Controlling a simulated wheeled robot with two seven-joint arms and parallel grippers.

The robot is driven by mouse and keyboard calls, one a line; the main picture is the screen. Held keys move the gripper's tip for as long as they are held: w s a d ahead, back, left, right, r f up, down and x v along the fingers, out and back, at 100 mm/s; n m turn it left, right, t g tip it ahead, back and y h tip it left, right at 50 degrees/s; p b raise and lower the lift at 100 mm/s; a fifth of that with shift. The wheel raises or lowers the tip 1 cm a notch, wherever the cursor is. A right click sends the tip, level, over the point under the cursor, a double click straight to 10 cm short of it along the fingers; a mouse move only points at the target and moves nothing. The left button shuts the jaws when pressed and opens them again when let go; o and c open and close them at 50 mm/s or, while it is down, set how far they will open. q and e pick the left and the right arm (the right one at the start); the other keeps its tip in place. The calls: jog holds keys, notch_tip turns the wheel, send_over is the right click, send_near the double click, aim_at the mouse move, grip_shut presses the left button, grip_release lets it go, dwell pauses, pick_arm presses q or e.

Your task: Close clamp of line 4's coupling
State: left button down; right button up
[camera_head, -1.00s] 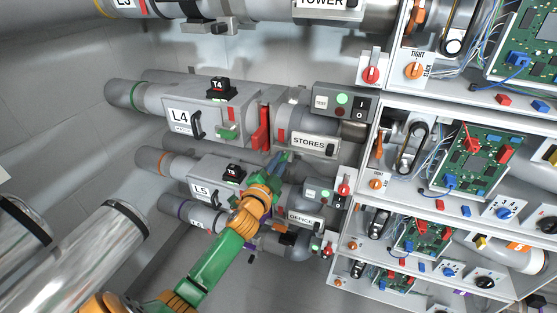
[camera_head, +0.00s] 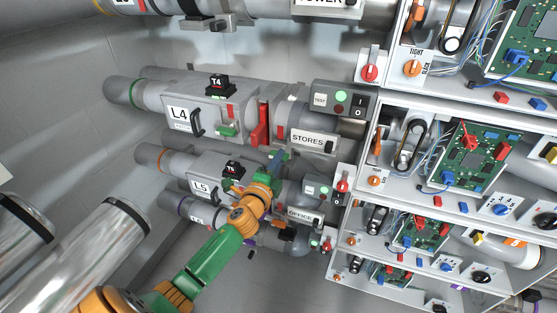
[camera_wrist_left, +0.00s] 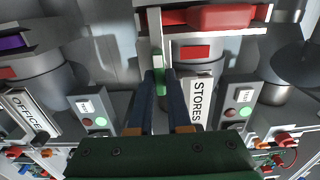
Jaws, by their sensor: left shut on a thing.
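Line 4's pipe bears the L4 box (camera_head: 180,115), and to its right stands the coupling with an upright red part (camera_head: 262,127). A red block on the coupling also shows in the wrist view (camera_wrist_left: 222,16). My left gripper (camera_head: 277,160) is just below the coupling. In the wrist view its dark blue fingers (camera_wrist_left: 163,95) are shut on a green-ended lever (camera_wrist_left: 158,80), whose grey bar runs up beside the coupling. The fingers hide part of the lever. My right gripper is not in view.
The STORES sign (camera_head: 310,139) and a TEST switch box (camera_head: 341,100) are close on the right. Line 5's box (camera_head: 205,180) and the OFFICE sign (camera_head: 300,216) lie below, close to my arm. Shelves with circuit boards (camera_head: 468,150) fill the right side.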

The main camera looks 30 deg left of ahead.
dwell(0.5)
pick_arm(q)
jog(key=c, duration=0.9)
grip_release()
jog(key=shift+a, duration=0.1)
jog(key=shift+o, duration=0.2)
jog(key=v, duration=0.7)
